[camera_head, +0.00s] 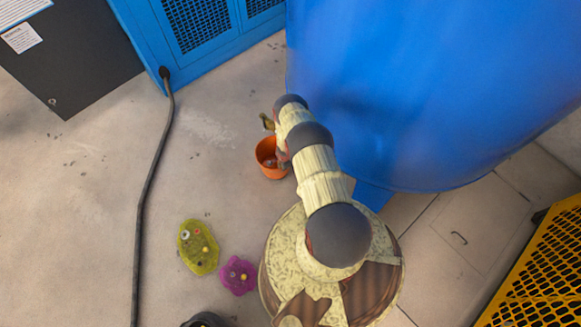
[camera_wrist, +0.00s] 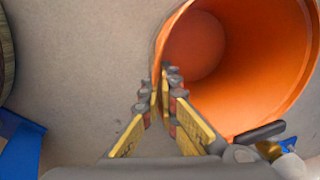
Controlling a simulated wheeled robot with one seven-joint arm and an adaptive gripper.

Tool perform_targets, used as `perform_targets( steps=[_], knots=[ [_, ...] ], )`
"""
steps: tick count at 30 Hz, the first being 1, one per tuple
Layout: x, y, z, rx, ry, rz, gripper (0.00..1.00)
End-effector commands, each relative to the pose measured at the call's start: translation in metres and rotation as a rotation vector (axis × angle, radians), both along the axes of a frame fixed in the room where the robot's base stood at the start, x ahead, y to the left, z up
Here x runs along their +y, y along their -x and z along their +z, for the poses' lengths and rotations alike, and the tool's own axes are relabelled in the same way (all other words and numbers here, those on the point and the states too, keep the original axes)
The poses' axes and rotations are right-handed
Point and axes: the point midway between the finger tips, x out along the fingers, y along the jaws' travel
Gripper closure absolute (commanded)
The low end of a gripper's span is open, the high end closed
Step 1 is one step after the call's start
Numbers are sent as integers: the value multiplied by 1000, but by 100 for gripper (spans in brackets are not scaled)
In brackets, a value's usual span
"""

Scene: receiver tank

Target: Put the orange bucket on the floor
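The orange bucket (camera_head: 265,160) is in the upper middle of the head view, close to the blue tank (camera_head: 430,90) and just below a small brass tap (camera_head: 267,122). In the wrist view the bucket (camera_wrist: 245,50) fills the upper right, with its open mouth towards the camera. My gripper (camera_wrist: 162,85) has its two fingers closed on either side of the bucket's near-left rim and wall. In the head view the fingers are mostly hidden by my arm. I cannot tell whether the bucket's base touches the floor.
A yellow-green mat-like piece (camera_head: 198,247) and a purple one (camera_head: 238,275) lie on the floor at lower middle. A black cable (camera_head: 145,200) runs down from the blue cabinet (camera_head: 205,40). A yellow mesh guard (camera_head: 545,270) stands at right. The floor left of the bucket is mostly clear.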

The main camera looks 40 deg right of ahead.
Motion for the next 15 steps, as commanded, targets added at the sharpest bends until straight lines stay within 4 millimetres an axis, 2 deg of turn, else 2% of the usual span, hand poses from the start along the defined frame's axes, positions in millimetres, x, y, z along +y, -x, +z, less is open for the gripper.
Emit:
perform_targets(
  steps=[1, 3, 6, 15],
  knots=[
    [-11, 0, -6, -1, 0, -2, 100],
    [-24, 1, -7, -1, 0, -2, 100],
    [-36, 2, -6, 0, 0, 1, 100],
    [-53, 3, -2, 0, 0, 2, 100]
  ],
)
